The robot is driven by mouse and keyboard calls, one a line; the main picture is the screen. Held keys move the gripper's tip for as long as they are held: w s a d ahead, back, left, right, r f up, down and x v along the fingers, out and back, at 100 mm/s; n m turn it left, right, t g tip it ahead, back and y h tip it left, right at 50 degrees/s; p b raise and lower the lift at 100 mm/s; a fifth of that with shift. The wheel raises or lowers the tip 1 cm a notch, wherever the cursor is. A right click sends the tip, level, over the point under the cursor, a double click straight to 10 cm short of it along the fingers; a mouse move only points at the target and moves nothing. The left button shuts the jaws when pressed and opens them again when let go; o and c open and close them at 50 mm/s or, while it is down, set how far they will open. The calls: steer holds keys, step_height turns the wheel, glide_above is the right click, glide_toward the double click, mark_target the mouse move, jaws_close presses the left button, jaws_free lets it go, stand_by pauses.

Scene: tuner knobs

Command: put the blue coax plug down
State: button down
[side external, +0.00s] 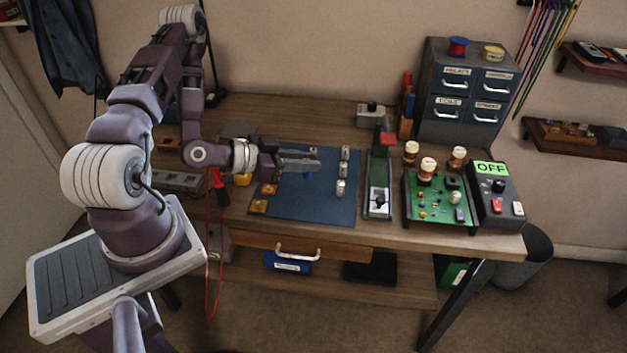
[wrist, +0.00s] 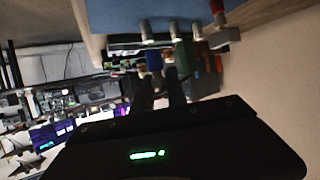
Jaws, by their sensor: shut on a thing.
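My gripper (side external: 312,165) reaches in from the left over the blue mat (side external: 315,207), its fingers pointing right. It is shut on the blue coax plug (side external: 306,176), of which only a small blue part shows below the fingers. In the wrist view the plug (wrist: 154,60) shows as a blue cylinder at the fingertips (wrist: 161,75). The plug appears to be held above the mat; the exact gap cannot be told. A row of silver cylindrical pieces (side external: 340,187) stands on the mat just right of my gripper; some also show in the wrist view (wrist: 197,33).
A green device (side external: 379,200), a green circuit board (side external: 432,207) with brown-and-white parts, and a box with an "OFF" display (side external: 492,168) stand to the right. The mat's front middle is clear.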

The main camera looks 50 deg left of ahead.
steer(key=shift+n, duration=0.3)
steer(key=f, duration=0.5)
steer(key=a+f, duration=0.1)
steer(key=f, duration=0.1)
steer(key=shift+w+f, duration=0.1)
steer(key=shift+f, duration=0.25)
steer(key=shift+f, duration=0.1)
steer(key=c, duration=1.3)
jaws_free()
steer(key=shift+s+a+r, duration=0.15)
steer(key=shift+s+r, duration=0.05)
steer(key=v, duration=0.7)
